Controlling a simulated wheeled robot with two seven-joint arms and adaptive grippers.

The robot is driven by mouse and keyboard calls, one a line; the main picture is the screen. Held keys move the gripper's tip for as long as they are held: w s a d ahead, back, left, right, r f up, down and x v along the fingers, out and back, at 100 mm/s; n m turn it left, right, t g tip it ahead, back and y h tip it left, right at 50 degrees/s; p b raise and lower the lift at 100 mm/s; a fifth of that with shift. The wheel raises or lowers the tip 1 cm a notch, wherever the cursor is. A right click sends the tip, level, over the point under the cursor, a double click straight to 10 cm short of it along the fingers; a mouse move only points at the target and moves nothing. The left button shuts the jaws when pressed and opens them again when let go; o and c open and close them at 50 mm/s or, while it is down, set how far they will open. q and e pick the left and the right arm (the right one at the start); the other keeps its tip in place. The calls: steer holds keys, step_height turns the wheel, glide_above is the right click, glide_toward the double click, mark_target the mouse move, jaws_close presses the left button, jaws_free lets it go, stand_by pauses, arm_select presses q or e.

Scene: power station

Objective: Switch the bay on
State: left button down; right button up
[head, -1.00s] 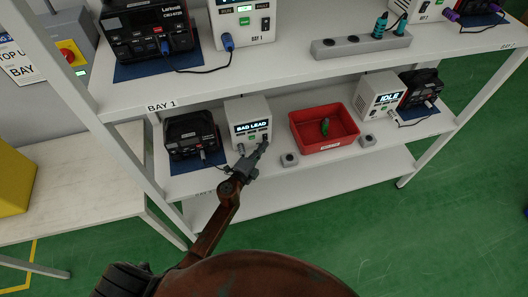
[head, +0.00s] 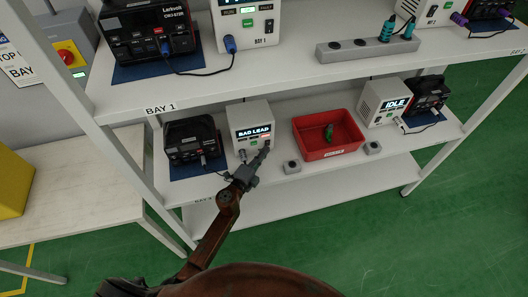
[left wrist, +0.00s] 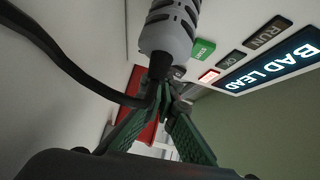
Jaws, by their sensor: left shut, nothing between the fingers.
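The white charger (head: 250,122) on the lower shelf shows BAD LEAD on its screen; the words also show in the left wrist view (left wrist: 268,66). A small label (left wrist: 209,76) glows red beside the screen, and a green button (left wrist: 203,49) is near it. A grey plug (left wrist: 168,30) with a black cable is at the charger's front. My left gripper (head: 264,150) is shut and empty in front of the charger's lower right. In the left wrist view its green fingers (left wrist: 166,98) meet just below the plug in the picture; contact is unclear.
A black battery (head: 190,140) stands left of the charger. A red bin (head: 325,151) holds a green plug (head: 329,133). An IDLE charger (head: 384,103) is farther right. Small grey blocks (head: 292,167) sit at the shelf front. The upper shelf (head: 290,70) overhangs.

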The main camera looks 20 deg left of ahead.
arm_select(q)
steer(key=v, duration=1.1)
steer(key=shift+s+f, duration=0.15)
steer(key=shift+s, duration=0.05)
